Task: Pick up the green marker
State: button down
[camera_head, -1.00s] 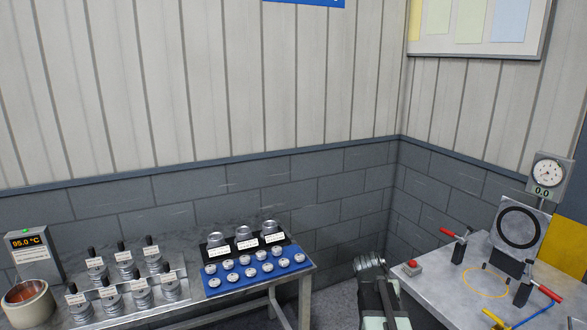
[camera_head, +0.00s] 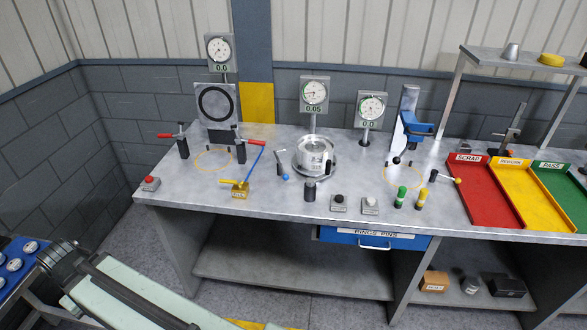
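The green marker (camera_head: 401,196) stands upright near the front edge of the grey metal workbench (camera_head: 250,199), right of the middle. A similar yellow marker (camera_head: 422,198) stands close to its right. My gripper (camera_head: 58,254) is at the lower left, away from the workbench and far to the left of the green marker. It is dark and small here, and I cannot tell whether its fingers are open or shut.
Two small button boxes (camera_head: 369,205) stand just left of the markers. A blue-headed gauge stand (camera_head: 416,127) is behind them. Red, yellow and green trays (camera_head: 484,200) lie to the right. A blue drawer (camera_head: 374,238) is below the bench edge. Open floor lies in front.

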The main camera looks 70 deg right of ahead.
aim_at(402, 190)
jog(key=z, duration=2.5)
jog(key=k, duration=1)
jog(key=z, duration=0.5)
jog(key=i, duration=1)
jog(key=u, duration=0.05)
